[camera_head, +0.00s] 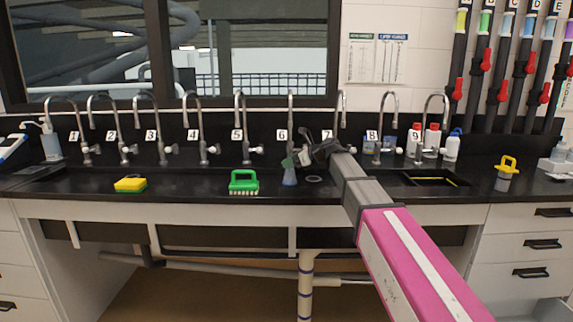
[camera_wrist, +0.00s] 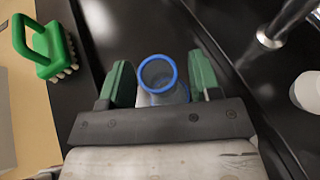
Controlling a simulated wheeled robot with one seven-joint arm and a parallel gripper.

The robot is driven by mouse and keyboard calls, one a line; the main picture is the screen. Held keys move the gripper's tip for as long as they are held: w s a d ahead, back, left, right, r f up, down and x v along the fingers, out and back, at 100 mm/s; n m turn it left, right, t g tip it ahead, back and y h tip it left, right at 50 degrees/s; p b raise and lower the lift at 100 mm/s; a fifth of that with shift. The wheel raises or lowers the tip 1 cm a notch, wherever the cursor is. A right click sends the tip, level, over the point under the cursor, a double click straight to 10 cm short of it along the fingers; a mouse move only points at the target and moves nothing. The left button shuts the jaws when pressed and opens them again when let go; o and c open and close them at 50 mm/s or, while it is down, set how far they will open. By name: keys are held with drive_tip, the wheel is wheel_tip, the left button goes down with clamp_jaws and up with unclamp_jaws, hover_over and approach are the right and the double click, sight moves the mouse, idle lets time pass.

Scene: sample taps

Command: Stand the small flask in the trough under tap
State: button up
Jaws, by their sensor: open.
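The small flask (camera_head: 289,178) stands on the black counter in front of tap 6 (camera_head: 291,112). In the wrist view I look down on the flask's blue rim (camera_wrist: 158,73). My gripper (camera_wrist: 161,80) is open, with one green finger on each side of the flask. The flask shows between the fingers; whether they touch it I cannot tell. In the head view my gripper (camera_head: 303,158) is at the flask's top. The dark trough (camera_head: 220,172) runs along the counter below the row of taps.
A green brush (camera_head: 244,182) lies left of the flask, also in the wrist view (camera_wrist: 45,45). A yellow sponge (camera_head: 130,184) lies further left. Several numbered taps line the back. White bottles (camera_head: 432,138) stand at right, beyond my arm. A yellow-handled item (camera_head: 507,172) stands far right.

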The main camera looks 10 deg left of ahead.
drive_tip(key=v, duration=1)
